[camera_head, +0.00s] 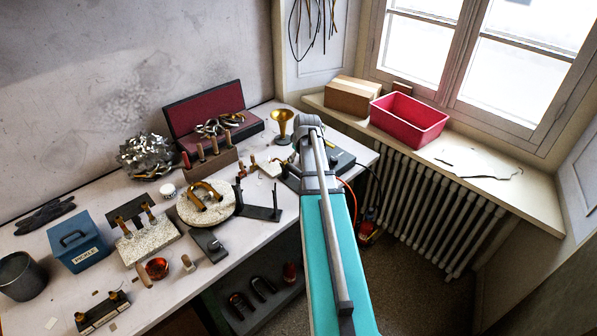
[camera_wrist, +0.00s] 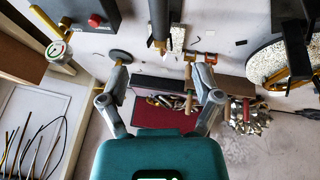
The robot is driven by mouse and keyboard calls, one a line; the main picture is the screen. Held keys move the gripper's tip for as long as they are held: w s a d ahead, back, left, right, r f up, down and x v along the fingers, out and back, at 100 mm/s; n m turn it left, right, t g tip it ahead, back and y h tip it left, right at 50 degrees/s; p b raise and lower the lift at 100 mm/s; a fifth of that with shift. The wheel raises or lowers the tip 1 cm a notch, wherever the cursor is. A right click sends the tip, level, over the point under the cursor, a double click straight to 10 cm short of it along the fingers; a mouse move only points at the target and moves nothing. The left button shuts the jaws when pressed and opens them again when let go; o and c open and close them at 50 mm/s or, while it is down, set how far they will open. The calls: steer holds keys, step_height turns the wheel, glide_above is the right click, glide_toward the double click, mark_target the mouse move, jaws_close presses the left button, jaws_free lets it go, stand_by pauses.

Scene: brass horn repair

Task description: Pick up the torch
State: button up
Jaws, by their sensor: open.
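In the wrist view, my gripper (camera_wrist: 158,78) is open, its two fingers spread with nothing between them. A dark upright tube with a brownish tip (camera_wrist: 158,30) stands beyond the fingertips, in front of a pale speckled block; it may be the torch, but I cannot be sure. It is apart from the fingers. In the head view, my arm reaches over the far right end of the bench and hides the gripper. An orange hose (camera_head: 350,193) shows just right of the arm, and its upper end is hidden.
The bench (camera_head: 110,205) is crowded: a red-lined case (camera_head: 187,117), a brass funnel shape (camera_head: 282,122), a round pale block (camera_head: 190,212) and a blue pickle box (camera_head: 77,244). A red bin (camera_head: 408,117) stands on the windowsill. A dark box with a red button (camera_wrist: 93,22) shows near the fingers.

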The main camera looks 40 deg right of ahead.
mark_target(295, 169)
steer(key=b+x, duration=0.7)
steer(key=x, duration=0.1)
steer(key=shift+d+f+b, duration=0.1)
steer(key=shift+f+b, duration=0.15)
steer(key=shift+b, duration=0.05)
stand_by(0.3)
steer(key=shift+b+x, duration=2.45)
steer(key=shift+x, duration=0.2)
steer(key=shift+s+f, duration=0.15)
steer(key=shift+f, duration=0.1)
jaws_close()
steer(key=shift+r, duration=0.2)
